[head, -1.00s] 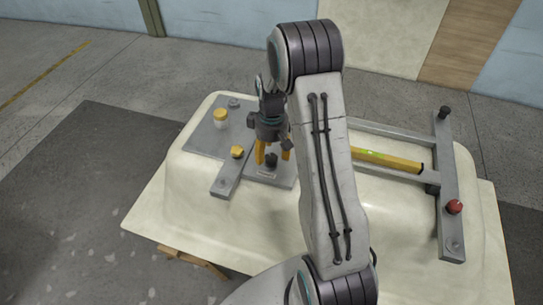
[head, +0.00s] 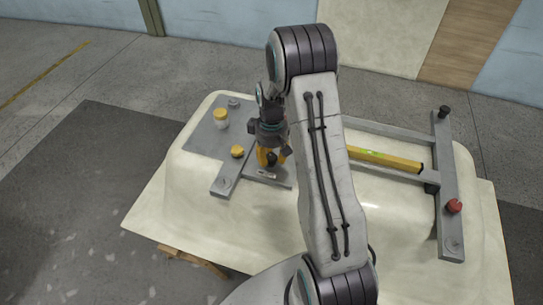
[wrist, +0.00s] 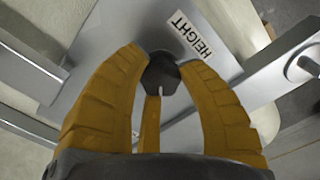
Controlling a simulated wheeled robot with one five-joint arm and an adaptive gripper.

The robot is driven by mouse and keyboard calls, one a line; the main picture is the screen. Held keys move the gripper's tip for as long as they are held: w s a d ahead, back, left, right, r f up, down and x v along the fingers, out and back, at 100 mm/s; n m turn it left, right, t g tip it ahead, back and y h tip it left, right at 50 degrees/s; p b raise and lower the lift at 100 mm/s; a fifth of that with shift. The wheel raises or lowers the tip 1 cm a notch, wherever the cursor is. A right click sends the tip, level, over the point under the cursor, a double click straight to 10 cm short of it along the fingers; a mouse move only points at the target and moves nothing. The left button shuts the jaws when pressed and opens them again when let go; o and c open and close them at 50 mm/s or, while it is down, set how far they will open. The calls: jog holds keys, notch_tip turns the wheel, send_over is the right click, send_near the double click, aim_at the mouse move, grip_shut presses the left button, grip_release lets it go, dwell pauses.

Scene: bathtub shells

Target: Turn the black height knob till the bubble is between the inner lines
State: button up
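The black height knob (wrist: 161,74) stands beside a white HEIGHT label (wrist: 190,36) in the wrist view. In the head view the knob (head: 271,159) shows below my gripper. My gripper (wrist: 164,68) has its yellow fingers closed around the knob, with the tips against its sides. A pale mark on the knob faces the bottom of the wrist view. The yellow level (head: 395,161) lies across the rails at right, with a bright green vial (head: 371,153). The bubble and its lines are too small to read.
A yellow knob (head: 237,151) and a yellow-topped white knob (head: 221,115) stand left of my gripper. A red knob (head: 454,206) and a black knob (head: 444,111) sit on the right rail. The cream tub shell (head: 185,210) lies beneath everything.

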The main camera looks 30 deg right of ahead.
aim_at(271, 157)
jog(key=c, duration=0.6)
jog(key=shift+s+f+m+b, duration=0.1)
jog(key=shift+f+m+b, duration=0.1)
jog(key=shift+m+b, duration=0.35)
jog(key=shift+a+m, duration=0.1)
jog(key=shift+m, duration=0.95)
jog(key=shift+r, duration=0.1)
jog(key=shift+s, duration=0.1)
jog(key=o, duration=1.2)
jog(key=shift+r, duration=0.15)
notch_tip(271, 157, up, 12)
